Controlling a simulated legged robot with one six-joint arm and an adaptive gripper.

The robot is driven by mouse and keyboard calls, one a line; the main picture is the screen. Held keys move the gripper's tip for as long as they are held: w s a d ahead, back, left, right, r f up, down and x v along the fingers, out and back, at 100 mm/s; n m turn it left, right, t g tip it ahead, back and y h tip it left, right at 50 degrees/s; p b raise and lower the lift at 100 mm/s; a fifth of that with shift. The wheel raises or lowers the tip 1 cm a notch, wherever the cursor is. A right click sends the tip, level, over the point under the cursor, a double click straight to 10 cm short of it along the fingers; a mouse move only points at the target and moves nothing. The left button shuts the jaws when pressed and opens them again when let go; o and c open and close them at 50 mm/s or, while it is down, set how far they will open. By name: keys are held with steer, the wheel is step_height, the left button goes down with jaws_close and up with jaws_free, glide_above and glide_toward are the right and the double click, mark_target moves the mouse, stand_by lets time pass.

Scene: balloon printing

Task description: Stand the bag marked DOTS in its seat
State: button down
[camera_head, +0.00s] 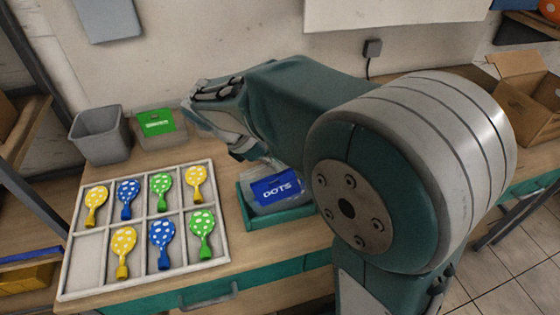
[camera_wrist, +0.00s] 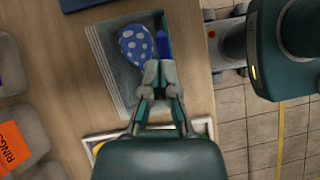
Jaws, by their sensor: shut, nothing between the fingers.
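The bag marked DOTS (camera_head: 278,188) is clear with a blue label. It is in a teal-rimmed seat (camera_head: 283,218) on the table, its label facing front and leaning back somewhat. The wrist view shows the label steeply from above as a narrow blue strip (camera_wrist: 164,46), with a blue white-dotted balloon (camera_wrist: 136,44) beside it. My gripper (camera_wrist: 160,88) is shut and empty, its fingertips close to the left end of the bag. I cannot tell whether they touch it. My arm hides part of the bag's surroundings in the head view.
A white divided tray (camera_head: 66,289) with several dotted balloons lies to the left. A grey bin (camera_head: 101,136) and a green-labelled bag (camera_head: 157,123) stand behind. An orange RINGS bag (camera_wrist: 14,148) shows in the wrist view. An open cardboard box (camera_head: 525,95) is far right.

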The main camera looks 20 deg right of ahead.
steer(key=w+a+r, duration=0.1)
steer(key=w+a, duration=0.1)
steer(key=a, duration=1)
steer(key=shift+r, duration=0.35)
steer(key=shift+d, duration=0.1)
